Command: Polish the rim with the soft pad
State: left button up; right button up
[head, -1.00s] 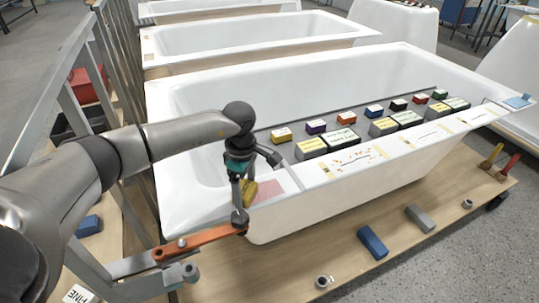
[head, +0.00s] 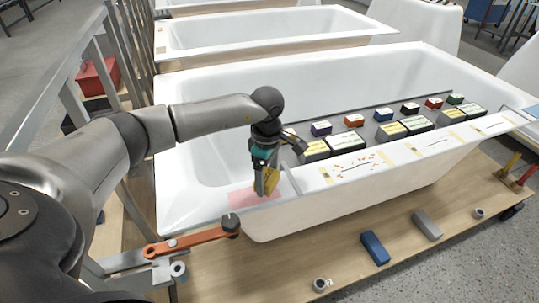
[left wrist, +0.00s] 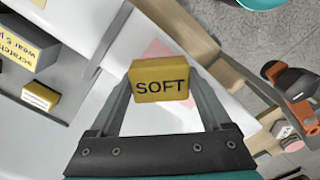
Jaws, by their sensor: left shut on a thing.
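My left gripper (head: 265,182) is shut on a yellow soft pad (head: 271,180). In the left wrist view the pad (left wrist: 160,82) sits between the two fingers, with "SOFT" readable on it. The near white bathtub (head: 205,212) has a pink patch (head: 240,198) on its front rim. The pad is over the right part of this patch; I cannot tell whether it touches the rim. Part of the patch also shows behind the pad in the left wrist view (left wrist: 156,48). My right gripper is not in view.
An orange clamp (head: 187,241) stands at the tub's front left corner, close to my gripper. Several labelled blocks (head: 345,142) stand along the tub to the right. A blue block (head: 375,247) and a grey block (head: 427,224) lie on the wooden base.

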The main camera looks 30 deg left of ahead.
pick_arm(q)
jog(key=shift+r+p, duration=0.3)
jog(key=shift+r, duration=0.3)
jog(key=shift+w+r, duration=0.1)
jog(key=shift+r, duration=0.25)
notch_tip(320, 180, up, 2)
jog(key=shift+r+p, duration=0.15)
jog(key=shift+p, duration=0.95)
jog(key=shift+r+p, duration=0.4)
jog(key=shift+r, duration=0.15)
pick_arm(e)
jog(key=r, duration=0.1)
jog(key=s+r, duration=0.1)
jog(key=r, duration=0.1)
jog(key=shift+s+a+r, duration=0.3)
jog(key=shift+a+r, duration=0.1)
pick_arm(q)
jog(key=shift+f, duration=0.1)
